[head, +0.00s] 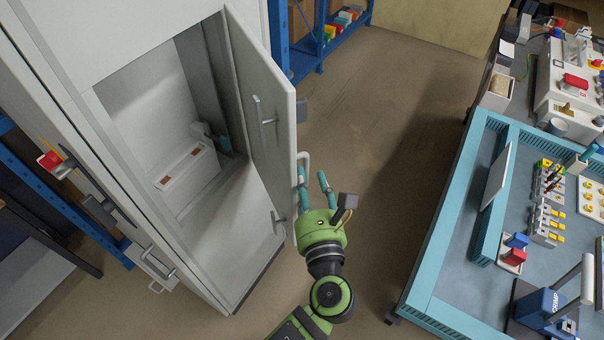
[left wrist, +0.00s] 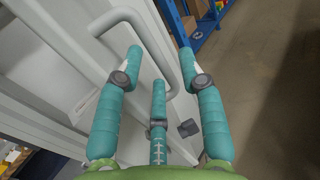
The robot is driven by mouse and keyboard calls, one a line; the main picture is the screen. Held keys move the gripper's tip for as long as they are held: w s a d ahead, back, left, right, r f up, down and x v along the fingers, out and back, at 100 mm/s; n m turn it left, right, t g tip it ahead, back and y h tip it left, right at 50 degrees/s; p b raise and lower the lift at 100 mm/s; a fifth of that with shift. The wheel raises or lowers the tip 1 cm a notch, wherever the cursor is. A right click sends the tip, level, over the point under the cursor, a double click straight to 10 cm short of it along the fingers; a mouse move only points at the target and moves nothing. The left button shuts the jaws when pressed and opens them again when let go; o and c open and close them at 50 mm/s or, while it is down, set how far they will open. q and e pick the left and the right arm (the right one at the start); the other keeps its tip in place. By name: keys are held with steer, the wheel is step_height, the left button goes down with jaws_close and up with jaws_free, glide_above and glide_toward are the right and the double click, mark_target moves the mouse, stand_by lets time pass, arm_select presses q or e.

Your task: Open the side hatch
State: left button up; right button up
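A tall white cabinet (head: 150,30) stands at the left with its hatch door (head: 262,100) swung open to the right. Inside the opening is a white box (head: 190,170). A U-shaped handle (head: 305,158) sticks out from the door's outer side, and it also shows in the left wrist view (left wrist: 157,42). My left gripper (head: 312,172), green with teal fingers, is beside this handle. In the left wrist view its fingers (left wrist: 160,55) are spread, with the handle bar between the two outer ones. I cannot tell whether any finger touches it. My right gripper is out of view.
A blue-framed workbench (head: 437,230) with switches and tools fills the right. Blue shelving (head: 345,35) stands at the back. The floor (head: 385,110) between cabinet and bench is clear. A red switch (head: 50,159) and levers are on the cabinet's left face.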

arm_select(q)
steer(key=v, duration=1)
steer(key=shift+s+a, duration=0.15)
steer(key=shift+s, duration=0.05)
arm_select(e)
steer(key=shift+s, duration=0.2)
arm_select(q)
steer(key=shift+s+r, duration=0.15)
